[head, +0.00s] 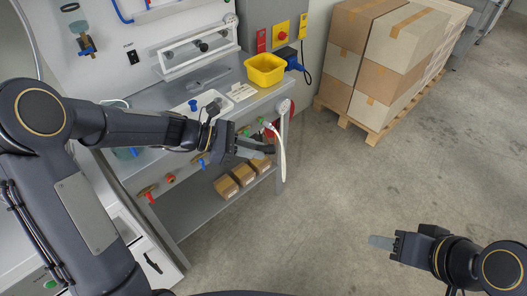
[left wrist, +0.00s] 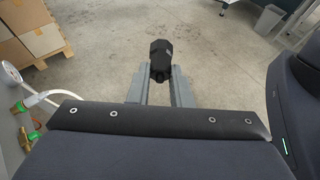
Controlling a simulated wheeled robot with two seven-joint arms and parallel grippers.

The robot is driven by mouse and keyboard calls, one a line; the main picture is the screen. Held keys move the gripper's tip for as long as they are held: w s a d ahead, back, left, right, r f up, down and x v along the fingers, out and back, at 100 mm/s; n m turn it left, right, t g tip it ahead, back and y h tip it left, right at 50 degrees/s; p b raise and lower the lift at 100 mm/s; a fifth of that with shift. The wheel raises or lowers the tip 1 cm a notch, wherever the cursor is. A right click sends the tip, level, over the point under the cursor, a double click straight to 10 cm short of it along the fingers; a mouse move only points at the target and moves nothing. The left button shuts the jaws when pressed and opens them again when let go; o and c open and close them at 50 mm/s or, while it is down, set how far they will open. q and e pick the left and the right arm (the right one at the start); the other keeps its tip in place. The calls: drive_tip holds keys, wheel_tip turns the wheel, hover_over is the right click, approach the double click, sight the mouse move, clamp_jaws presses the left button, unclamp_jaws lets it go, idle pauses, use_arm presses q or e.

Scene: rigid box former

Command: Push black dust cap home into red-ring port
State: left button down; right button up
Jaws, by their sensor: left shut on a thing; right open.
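The black dust cap (left wrist: 161,58) sits between the two grey fingertips of my left gripper (left wrist: 160,85) in the left wrist view, with bare floor behind it. In the head view my left gripper (head: 262,149) is in front of the workbench's front edge, beside a white hose, and the cap is hard to make out there. A red part (head: 269,131) shows just behind the hose near this gripper; I cannot tell whether it is the red-ring port. My right gripper (head: 382,242) is empty over open floor at the lower right, its fingers overlapping in the view.
The white hose (head: 282,155) hangs close beside my left gripper. A yellow bin (head: 265,69) stands on the bench, with small brown boxes (head: 243,174) on the shelf below. Stacked cartons (head: 388,55) stand on a pallet at the back. The floor (head: 340,190) between is clear.

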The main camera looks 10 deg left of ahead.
use_arm(q)
drive_tip(key=shift+s+a+r+n+t, duration=0.3)
drive_tip(key=shift+a+r+n+t, duration=0.1)
drive_tip(key=shift+r+t, duration=0.1)
drive_tip(key=w+d+n+t+y, duration=0.2)
drive_tip(key=w+d+n+t, duration=0.2)
drive_tip(key=w+d, duration=0.4)
drive_tip(key=shift+d+n+t, duration=0.3)
drive_tip(key=shift+d+t, duration=0.1)
drive_tip(key=shift+d, duration=0.15)
drive_tip(key=shift+w+f, duration=0.1)
drive_tip(key=s+a+f+m+g+y, duration=0.1)
drive_tip(key=a+f+m+g, duration=0.1)
drive_tip(key=f+m+g, duration=0.3)
drive_tip(key=s+a+f+m+g+y, duration=0.1)
drive_tip(key=f+m+g, duration=0.4)
drive_tip(key=m+g, duration=0.7)
drive_tip(key=shift+s+a+g+y, duration=0.3)
drive_tip(key=shift+s+a+g, duration=0.25)
drive_tip(key=shift+a, duration=0.2)
drive_tip(key=shift+f, duration=0.1)
